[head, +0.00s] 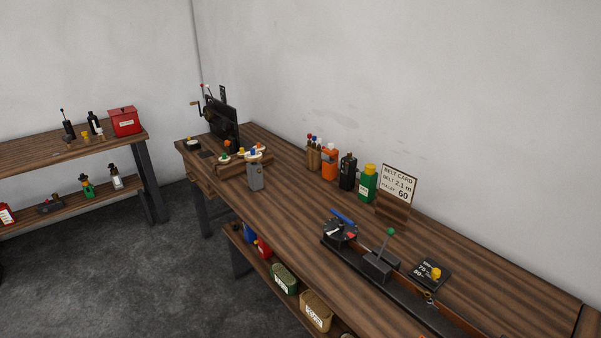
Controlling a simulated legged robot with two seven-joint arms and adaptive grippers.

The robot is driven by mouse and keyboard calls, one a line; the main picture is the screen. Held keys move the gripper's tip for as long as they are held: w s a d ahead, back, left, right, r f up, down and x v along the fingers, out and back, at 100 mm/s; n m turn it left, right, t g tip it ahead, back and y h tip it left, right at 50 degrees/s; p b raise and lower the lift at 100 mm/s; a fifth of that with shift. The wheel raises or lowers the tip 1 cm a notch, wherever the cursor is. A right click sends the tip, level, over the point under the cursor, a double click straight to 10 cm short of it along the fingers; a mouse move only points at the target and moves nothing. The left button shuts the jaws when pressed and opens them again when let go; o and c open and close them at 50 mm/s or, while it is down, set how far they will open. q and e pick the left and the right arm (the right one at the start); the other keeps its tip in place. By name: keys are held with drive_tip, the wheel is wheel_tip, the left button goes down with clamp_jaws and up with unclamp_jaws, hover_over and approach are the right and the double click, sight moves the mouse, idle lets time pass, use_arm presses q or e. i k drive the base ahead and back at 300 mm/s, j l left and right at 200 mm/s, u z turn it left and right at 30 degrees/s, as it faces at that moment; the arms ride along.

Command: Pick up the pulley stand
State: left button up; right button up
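No part is clearly labelled as the pulley stand. A low wooden stand (232,170) toward the far end of the long workbench carries several small round pieces with coloured knobs, which look like pulleys. A grey box-shaped bottle (256,178) stands close in front of it and hides part of its right side. A sign reading "BELT CARD", "BELT 2.1 m", "PULLEY 60" (399,184) stands upright at the back of the bench. Neither of my grippers is in view.
The long workbench (300,215) runs along the wall. A black cranked machine (221,117) stands at its far end. Several bottles, including a green one (367,184), line the back. A lever unit (380,264) sits on a dark rail in front. Dark floor (130,270) is open at left.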

sight(255, 179)
drive_tip(key=i+j+z, duration=0.2)
drive_tip(key=z, duration=0.15)
drive_tip(key=i+j+z, duration=0.15)
drive_tip(key=j+z, duration=0.2)
drive_tip(key=i+j+z, duration=0.1)
drive_tip(key=j+z, duration=0.25)
drive_tip(key=j, duration=0.15)
